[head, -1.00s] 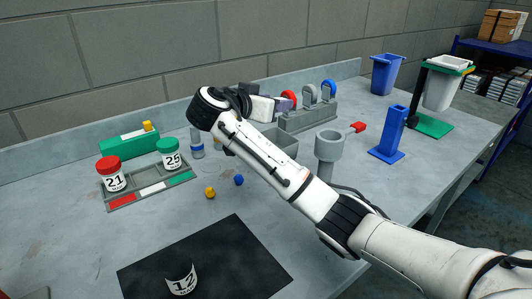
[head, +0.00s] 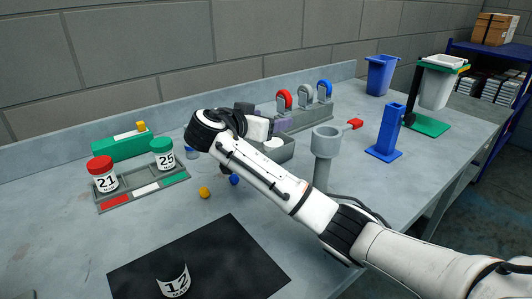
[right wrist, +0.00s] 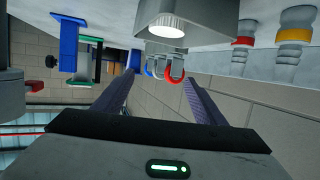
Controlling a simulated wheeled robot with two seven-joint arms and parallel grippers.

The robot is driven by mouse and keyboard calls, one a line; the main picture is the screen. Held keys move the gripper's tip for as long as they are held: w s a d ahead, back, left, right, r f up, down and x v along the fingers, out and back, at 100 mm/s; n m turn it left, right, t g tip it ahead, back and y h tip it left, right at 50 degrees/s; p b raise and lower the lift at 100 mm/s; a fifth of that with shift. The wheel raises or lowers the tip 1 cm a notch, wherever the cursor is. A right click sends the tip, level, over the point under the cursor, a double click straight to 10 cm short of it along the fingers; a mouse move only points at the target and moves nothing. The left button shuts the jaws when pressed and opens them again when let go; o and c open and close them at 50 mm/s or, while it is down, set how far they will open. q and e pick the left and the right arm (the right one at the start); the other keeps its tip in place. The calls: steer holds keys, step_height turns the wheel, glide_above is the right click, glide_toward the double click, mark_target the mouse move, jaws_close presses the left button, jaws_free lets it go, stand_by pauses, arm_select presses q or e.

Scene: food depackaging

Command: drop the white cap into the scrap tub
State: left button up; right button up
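The white cap (head: 274,143) lies inside the grey scrap tub (head: 287,153), partly hidden by my right arm. In the right wrist view the cap (right wrist: 167,27) shows as a ribbed white disc inside the tub (right wrist: 215,15). My right gripper (head: 280,126) is above and beside the tub. In the right wrist view its fingers (right wrist: 158,83) stand apart with nothing between them. Jar 12 (head: 174,283) stands without a lid on the black mat (head: 215,262). My left gripper is not in view.
Jar 21 (head: 104,176) and jar 25 (head: 162,153) stand capped on a colour-marked tray (head: 146,191). A grey post with a cup (head: 325,143) stands right of the tub. A yellow ball (head: 205,193) and a blue ball (head: 234,179) lie on the bench near my arm.

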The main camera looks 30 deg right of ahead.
steer(key=b+v, duration=0.1)
steer(key=v, duration=0.9)
steer(key=shift+b, duration=0.4)
steer(key=shift+a, duration=0.15)
